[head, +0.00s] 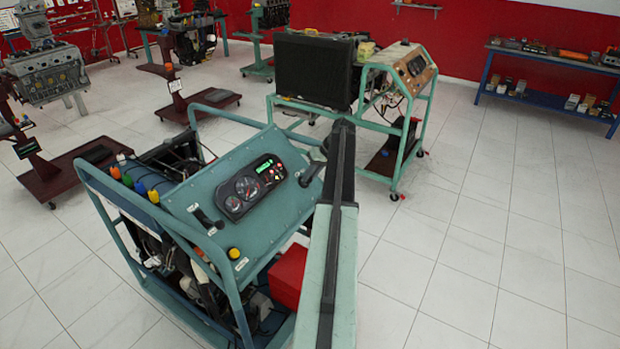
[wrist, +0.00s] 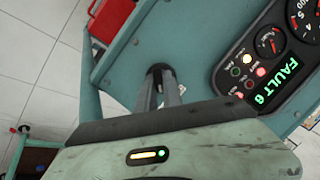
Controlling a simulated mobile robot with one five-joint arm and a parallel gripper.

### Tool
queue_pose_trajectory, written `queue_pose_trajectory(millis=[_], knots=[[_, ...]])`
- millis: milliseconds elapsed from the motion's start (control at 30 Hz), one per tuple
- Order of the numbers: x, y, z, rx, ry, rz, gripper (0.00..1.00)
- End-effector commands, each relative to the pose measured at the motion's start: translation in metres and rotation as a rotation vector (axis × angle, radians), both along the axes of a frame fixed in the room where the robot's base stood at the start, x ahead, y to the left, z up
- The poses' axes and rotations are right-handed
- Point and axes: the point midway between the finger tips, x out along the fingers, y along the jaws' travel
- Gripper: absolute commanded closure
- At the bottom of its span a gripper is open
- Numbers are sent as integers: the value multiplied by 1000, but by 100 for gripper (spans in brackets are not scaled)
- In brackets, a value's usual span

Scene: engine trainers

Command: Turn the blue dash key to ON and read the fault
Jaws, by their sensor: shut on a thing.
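The dash panel (head: 262,210) is the sloping teal top of an engine trainer. Its black gauge cluster (head: 248,185) has a lit green display (head: 264,166). In the wrist view the display (wrist: 277,80) reads FAULT 6, turned on its side. Warning lamps (wrist: 249,76) beside it glow yellow and red. My gripper (head: 310,174) is at the panel's right, beside the cluster. In the wrist view my gripper (wrist: 161,84) is shut, its fingertips at a dark round fitting (wrist: 158,70) on the panel. The key's blue body and its angle are hidden by the fingers.
The trainer's teal tube frame (head: 232,290) surrounds the panel. A yellow knob (head: 234,253) and a black handle (head: 206,218) sit on the panel's left. A red box (head: 288,275) is below. Another trainer (head: 400,120) stands behind; the tiled floor at right is clear.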

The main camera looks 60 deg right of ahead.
Motion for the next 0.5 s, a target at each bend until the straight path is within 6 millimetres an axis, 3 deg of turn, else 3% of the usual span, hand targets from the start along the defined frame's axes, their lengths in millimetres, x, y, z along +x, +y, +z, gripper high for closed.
queue_pose_trajectory(millis=[500], knots=[[-2, -1, 0, 70, 2, -79, 100]])
